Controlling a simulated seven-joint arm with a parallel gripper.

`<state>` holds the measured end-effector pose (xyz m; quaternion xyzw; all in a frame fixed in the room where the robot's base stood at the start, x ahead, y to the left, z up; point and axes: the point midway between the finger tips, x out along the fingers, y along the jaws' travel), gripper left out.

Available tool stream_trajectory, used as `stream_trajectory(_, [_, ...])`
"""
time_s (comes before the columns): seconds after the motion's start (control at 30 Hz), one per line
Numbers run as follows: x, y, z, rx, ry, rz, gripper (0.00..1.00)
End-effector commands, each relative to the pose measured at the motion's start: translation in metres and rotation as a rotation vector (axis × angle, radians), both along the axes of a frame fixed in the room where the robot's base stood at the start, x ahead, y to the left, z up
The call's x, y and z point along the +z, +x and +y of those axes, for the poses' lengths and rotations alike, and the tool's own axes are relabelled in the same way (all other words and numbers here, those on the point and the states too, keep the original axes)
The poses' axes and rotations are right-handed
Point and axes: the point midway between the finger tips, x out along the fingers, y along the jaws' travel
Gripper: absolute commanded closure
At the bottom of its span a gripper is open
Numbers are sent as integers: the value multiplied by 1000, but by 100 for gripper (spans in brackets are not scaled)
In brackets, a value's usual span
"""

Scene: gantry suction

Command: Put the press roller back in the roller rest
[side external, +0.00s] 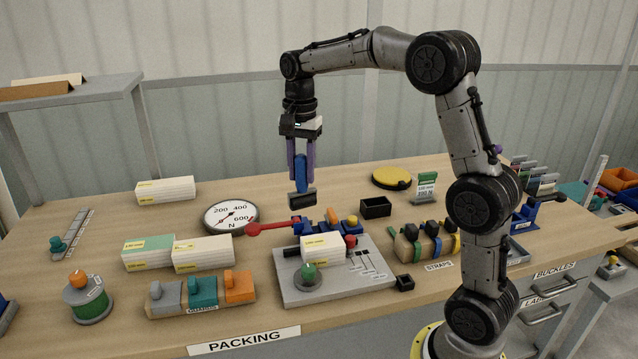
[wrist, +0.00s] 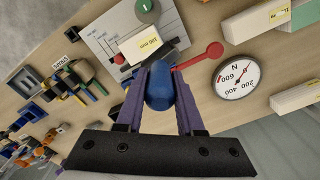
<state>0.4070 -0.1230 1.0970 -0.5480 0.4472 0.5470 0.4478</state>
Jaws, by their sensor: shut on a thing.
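The press roller, with a blue handle (side external: 302,172) and a black head (side external: 302,198), hangs upright from my gripper (side external: 302,160). My gripper's purple fingers are shut on the handle, and the roller is held above the table behind the grey plate device. In the wrist view the blue handle (wrist: 160,86) sits between the fingers and hides part of what lies below. A small black open-topped box (side external: 375,207) stands to the right of the roller; I cannot tell whether it is the roller rest.
A grey plate device (side external: 290,293) with a red-knobbed lever (side external: 253,230) and a white labelled block (side external: 322,247) lies in front. A round dial (side external: 230,216) is to the left. Strapped blocks (side external: 425,243) and a yellow disc (side external: 391,178) are to the right.

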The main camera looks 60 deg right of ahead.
Motion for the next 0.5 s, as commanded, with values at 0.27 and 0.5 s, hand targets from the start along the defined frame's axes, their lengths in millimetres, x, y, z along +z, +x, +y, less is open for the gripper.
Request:
stream_trajectory(0.27, [-1, 19, -92, 63, 0, 1, 100])
stream_trajectory(0.5, [-19, 2, -195, 13, 0, 2, 100])
